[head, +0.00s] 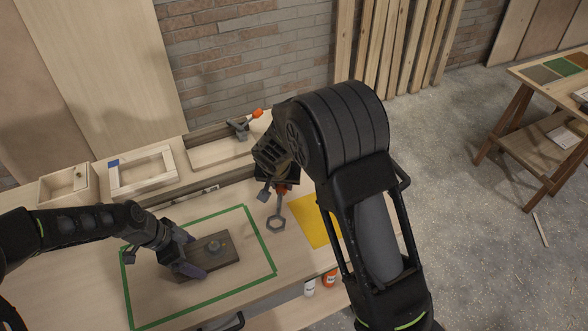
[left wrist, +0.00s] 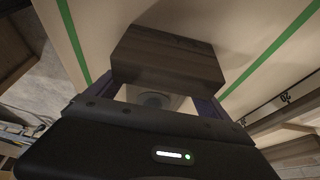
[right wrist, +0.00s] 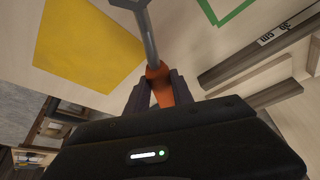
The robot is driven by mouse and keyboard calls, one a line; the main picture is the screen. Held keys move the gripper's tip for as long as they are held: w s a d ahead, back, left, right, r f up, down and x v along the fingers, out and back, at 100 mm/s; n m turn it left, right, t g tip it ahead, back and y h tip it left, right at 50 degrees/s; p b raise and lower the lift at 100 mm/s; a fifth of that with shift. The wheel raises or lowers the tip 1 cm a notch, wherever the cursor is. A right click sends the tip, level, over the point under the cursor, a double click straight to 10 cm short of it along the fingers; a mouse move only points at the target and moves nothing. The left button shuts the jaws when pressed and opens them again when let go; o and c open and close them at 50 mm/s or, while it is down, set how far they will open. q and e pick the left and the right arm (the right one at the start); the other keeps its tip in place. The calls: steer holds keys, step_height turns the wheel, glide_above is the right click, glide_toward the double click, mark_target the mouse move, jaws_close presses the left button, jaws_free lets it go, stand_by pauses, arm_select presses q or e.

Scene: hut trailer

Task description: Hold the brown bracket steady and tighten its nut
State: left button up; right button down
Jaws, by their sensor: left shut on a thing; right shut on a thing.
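The brown bracket (head: 226,262) lies flat on the bench inside a green tape outline, with a grey round nut or washer (head: 213,247) on its top. My left gripper (head: 187,254) is shut on the bracket, its purple fingers on opposite sides. In the left wrist view the bracket (left wrist: 165,55) spans between the fingers and the nut (left wrist: 152,98) is partly hidden. My right gripper (head: 281,187) is shut on the orange handle of a grey ring wrench (head: 276,223). The handle (right wrist: 158,85) shows between its fingers. The wrench's ring end is right of the nut, apart from it.
A yellow sheet (head: 313,221) lies right of the wrench, partly behind my right arm. Wooden trays (head: 142,171) and an orange-handled clamp (head: 243,125) stand at the back. A white and an orange container (head: 329,279) sit below the bench's front edge.

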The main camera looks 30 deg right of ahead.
steer(key=s+a+m+g+h, duration=0.1)
steer(key=s+a+m+g, duration=0.6)
steer(key=s+a+m, duration=0.5)
steer(key=a+m, duration=0.2)
steer(key=m, duration=0.4)
steer(key=shift+r+h, duration=0.4)
steer(key=shift+s+d, duration=0.15)
steer(key=w+n+t, duration=0.2)
steer(key=w+n, duration=0.2)
steer(key=w+f+n+t, duration=0.1)
steer(key=w+n+t, duration=0.1)
steer(key=w+n, duration=0.1)
steer(key=w+f+n+t, duration=0.1)
steer(key=w+n, duration=0.3)
steer(key=n, duration=0.1)
steer(key=shift+w+d+f+n+t, duration=0.1)
steer(key=shift+w+d+n+t, duration=0.05)
steer(key=shift+w+n+t, duration=0.2)
steer(key=shift+f, duration=0.3)
